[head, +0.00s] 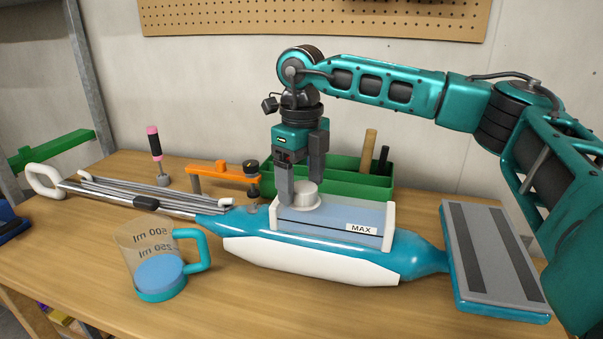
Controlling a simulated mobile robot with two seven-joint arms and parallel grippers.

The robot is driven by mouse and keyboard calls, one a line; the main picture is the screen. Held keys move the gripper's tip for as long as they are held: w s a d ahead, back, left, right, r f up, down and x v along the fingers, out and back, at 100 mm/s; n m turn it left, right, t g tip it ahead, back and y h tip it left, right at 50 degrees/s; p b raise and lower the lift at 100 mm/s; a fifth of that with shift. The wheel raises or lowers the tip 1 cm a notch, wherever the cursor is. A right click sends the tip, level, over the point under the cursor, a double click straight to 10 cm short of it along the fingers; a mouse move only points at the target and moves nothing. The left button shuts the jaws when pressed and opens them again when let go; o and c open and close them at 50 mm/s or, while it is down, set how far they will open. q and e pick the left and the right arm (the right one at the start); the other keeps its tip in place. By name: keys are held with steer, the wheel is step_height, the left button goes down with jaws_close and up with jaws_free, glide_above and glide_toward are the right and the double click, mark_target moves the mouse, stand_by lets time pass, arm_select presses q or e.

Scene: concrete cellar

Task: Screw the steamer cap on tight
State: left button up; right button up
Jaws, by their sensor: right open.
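The steamer (300,248) lies on the workbench, a teal body with a pale blue tank (345,221) marked MAX. A light grey round cap (306,197) sits at the tank's left end. Its seat on the neck is hidden, so I cannot tell how tight it is. My right gripper (303,188) points straight down over the cap, jaws open, with one dark finger at its left front and the other behind its right side. I cannot tell whether either finger touches it. My left gripper is not in view.
A measuring jug (160,292) with blue liquid stands at the front left. The steamer's pole (125,200) stretches left. An orange clamp (222,174), a pink-handled screwdriver (154,142) and a green tool bin (345,184) stand behind. The steamer's flat head (490,260) lies right.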

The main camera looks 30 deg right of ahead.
steer(key=shift+c, duration=0.2)
steer(key=c, duration=1.3)
steer(key=m, duration=0.5)
steer(key=shift+d+m, duration=0.1)
steer(key=shift+m, duration=0.3)
steer(key=m+p, duration=0.1)
steer(key=m, duration=0.4)
steer(key=shift+d+m, duration=0.15)
steer(key=shift+m, duration=0.25)
